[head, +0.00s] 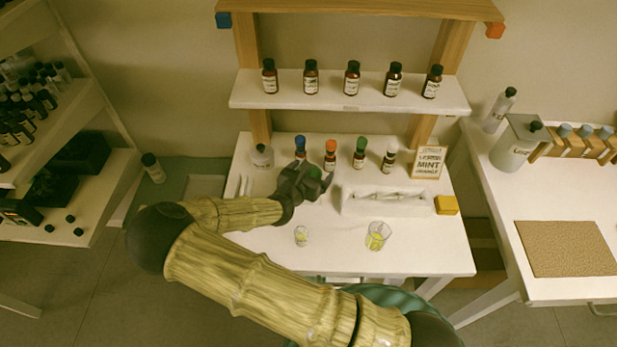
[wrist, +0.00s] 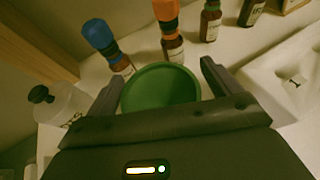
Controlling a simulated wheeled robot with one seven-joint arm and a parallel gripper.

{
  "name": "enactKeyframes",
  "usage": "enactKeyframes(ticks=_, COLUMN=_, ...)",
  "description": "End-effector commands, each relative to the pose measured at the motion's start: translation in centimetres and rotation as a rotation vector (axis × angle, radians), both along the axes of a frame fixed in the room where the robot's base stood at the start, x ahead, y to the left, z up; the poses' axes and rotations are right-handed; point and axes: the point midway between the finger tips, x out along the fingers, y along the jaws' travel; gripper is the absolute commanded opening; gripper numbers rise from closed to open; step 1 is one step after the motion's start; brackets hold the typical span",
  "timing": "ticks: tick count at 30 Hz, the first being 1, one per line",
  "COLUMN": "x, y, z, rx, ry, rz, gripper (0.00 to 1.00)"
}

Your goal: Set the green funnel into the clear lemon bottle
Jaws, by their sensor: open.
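The green funnel (wrist: 160,88) is between the two spread fingers of my gripper (wrist: 161,78) in the wrist view, its round rim facing the camera. The left finger is close to the rim; I cannot tell whether it touches. In the head view my gripper (head: 308,183) is low over the left middle of the white table and hides most of the funnel. A small clear container (head: 302,236) with something yellow in it stands at the table's front; it may be the lemon bottle, but I cannot read a label. Its opening appears uncovered.
A clear black-capped bottle (head: 262,155) is at left. A beaker (head: 378,236) with yellow content, a white tray (head: 350,207) and a yellow block (head: 446,205) are right.

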Motion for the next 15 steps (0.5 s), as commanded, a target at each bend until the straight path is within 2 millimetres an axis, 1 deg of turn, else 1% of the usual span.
enactKeyframes(ticks=7, x=-0.02, y=0.02, z=0.00, rx=0.000, ry=0.000, rz=0.000, gripper=0.89)
enactKeyframes(ticks=8, x=-0.03, y=0.01, z=0.00, rx=0.000, ry=0.000, rz=0.000, gripper=0.87)
enactKeyframes(ticks=12, x=-0.02, y=0.02, z=0.00, rx=0.000, ry=0.000, rz=0.000, gripper=0.60)
enactKeyframes(ticks=15, x=-0.03, y=0.03, z=0.01, rx=0.000, ry=0.000, rz=0.000, gripper=0.42)
